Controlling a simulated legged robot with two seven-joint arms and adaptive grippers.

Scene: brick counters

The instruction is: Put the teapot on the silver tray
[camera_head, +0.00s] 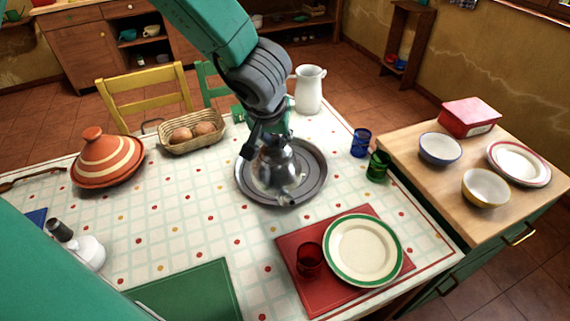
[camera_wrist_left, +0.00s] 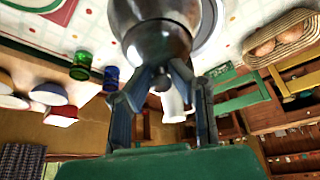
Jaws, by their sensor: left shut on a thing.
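The silver teapot (camera_head: 278,172) is over the round silver tray (camera_head: 318,176) on the checked tablecloth. It looks upright, with its spout toward the front. Whether its base touches the tray cannot be told. My left gripper (camera_head: 266,140) reaches down from above and is shut on the teapot near its top. In the left wrist view the teapot (camera_wrist_left: 155,38) fills the upper middle, between and beyond the fingers of the left gripper (camera_wrist_left: 160,85). Part of the tray's rim (camera_wrist_left: 214,30) shows beside it. My right gripper is not in view.
A white pitcher (camera_head: 309,90) stands behind the tray. Blue (camera_head: 360,143) and green (camera_head: 377,166) glasses stand to its right. A plate (camera_head: 363,250) and red glass (camera_head: 309,259) sit on a red placemat in front. A bread basket (camera_head: 192,134) and tagine (camera_head: 107,158) are left.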

